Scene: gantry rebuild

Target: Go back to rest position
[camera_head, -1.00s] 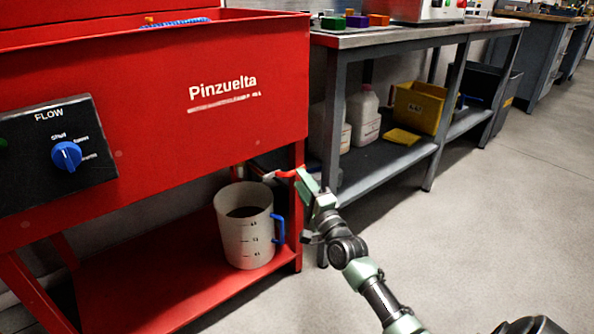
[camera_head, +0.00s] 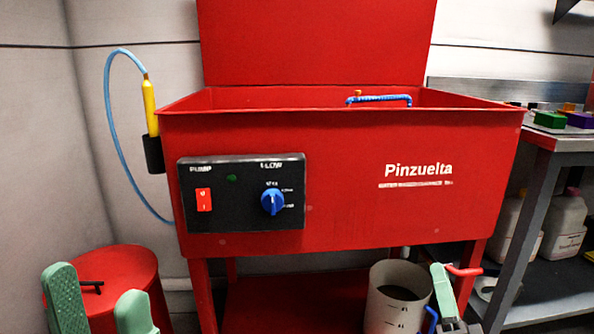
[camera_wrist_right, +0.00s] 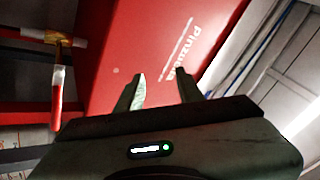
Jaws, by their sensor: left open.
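My left gripper (camera_head: 100,308) shows at the bottom left in the head view, its two green fingers spread apart with nothing visible between them. My right gripper (camera_head: 446,292) is low at the right, beside the red valve handle (camera_head: 465,271) under the red parts washer (camera_head: 330,185). In the right wrist view the fingers of my right gripper (camera_wrist_right: 162,88) are apart and empty, facing the washer's lettered red panel. A red handle (camera_wrist_right: 58,90) shows to their left, clear of the fingers. My arms are mostly out of view.
A pale bucket (camera_head: 380,315) with dark contents stands below the washer, close to my right gripper. A red drum (camera_head: 130,268) stands behind my left gripper. A grey bench (camera_head: 570,142) is at the right. A yellow brush (camera_head: 150,108) with blue hose hangs at the left.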

